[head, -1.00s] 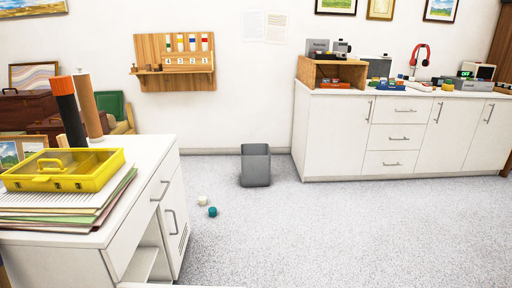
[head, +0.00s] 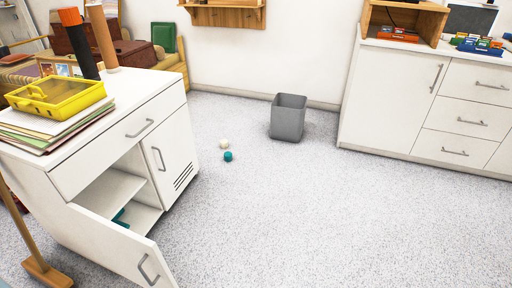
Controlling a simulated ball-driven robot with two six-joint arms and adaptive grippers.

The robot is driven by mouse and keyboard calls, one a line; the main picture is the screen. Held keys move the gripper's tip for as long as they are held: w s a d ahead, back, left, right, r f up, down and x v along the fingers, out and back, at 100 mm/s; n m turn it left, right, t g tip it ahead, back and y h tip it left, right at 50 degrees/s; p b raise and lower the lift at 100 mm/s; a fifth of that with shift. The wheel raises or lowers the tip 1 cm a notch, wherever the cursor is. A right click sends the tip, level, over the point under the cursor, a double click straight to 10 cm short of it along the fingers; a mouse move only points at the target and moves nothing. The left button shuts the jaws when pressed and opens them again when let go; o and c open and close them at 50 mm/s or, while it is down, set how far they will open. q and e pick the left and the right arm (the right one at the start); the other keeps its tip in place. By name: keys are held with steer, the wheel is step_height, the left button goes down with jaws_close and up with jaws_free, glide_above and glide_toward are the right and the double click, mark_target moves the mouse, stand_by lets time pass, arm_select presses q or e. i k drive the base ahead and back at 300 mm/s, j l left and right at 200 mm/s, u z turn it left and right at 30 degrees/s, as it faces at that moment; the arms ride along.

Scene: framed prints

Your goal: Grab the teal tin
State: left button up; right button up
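A small teal tin (head: 228,156) sits on the speckled floor, right of the near white cabinet. A small cream-white object (head: 224,144) lies just behind it, close by. Inside the open cabinet (head: 130,108), a teal item (head: 119,216) shows partly on the lower shelf; its shape is too hidden to tell. Neither of my grippers shows in the head view.
A grey bin (head: 288,117) stands behind and right of the tin. The cabinet's open door (head: 122,247) juts out at the front. White drawers (head: 462,118) line the right wall. The middle floor is clear.

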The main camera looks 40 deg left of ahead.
mark_target(228, 155)
steer(key=i+u, duration=0.2)
steer(key=i, duration=0.2)
steer(key=i+l+u, duration=0.25)
steer(key=i, duration=0.15)
steer(key=i+u, duration=0.2)
steer(key=i, duration=0.2)
steer(key=i+j+u, duration=0.1)
steer(key=i+u, duration=0.85)
steer(key=i+l+u, duration=0.25)
steer(key=u, duration=0.25)
steer(key=i+l+u, duration=0.35)
steer(key=u, duration=0.15)
steer(key=i+l+u, duration=0.9)
steer(key=l+u, duration=0.15)
